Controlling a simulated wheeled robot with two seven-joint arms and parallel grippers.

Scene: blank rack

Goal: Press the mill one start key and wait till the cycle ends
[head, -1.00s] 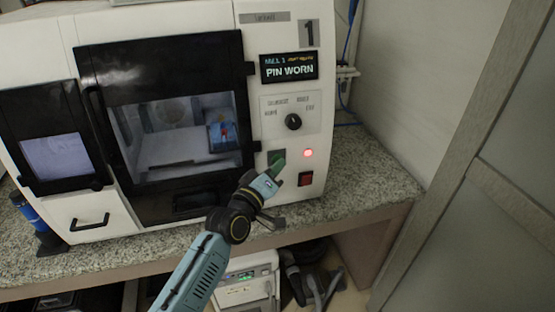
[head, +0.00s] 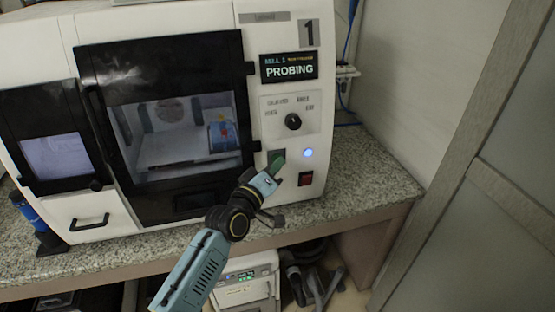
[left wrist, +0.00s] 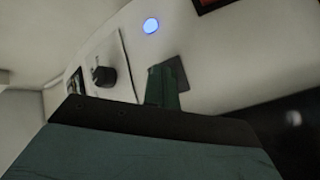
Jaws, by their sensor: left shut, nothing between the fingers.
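Mill one (head: 165,22) is a white machine with a "1" plate, standing on a stone counter. Its display (head: 289,67) reads "PROBING". The indicator lamp (head: 308,153) glows blue; it also shows in the left wrist view (left wrist: 151,25). The green start key (head: 279,157) is partly hidden behind my left gripper (head: 276,166). The gripper is shut and empty, its tips at the key; I cannot tell whether they touch it. In the left wrist view, the dark key plate (left wrist: 176,72) lies just beyond the fingers. The mill's dark-framed door (head: 160,60) is shut. My right gripper is not in view.
A red button (head: 305,179) sits below the lamp, and a black rotary knob (head: 293,121) above it. The granite counter (head: 375,170) is bare at the right. A blue bottle (head: 36,222) stands at the left. A wall and grey panel (head: 500,200) bound the right.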

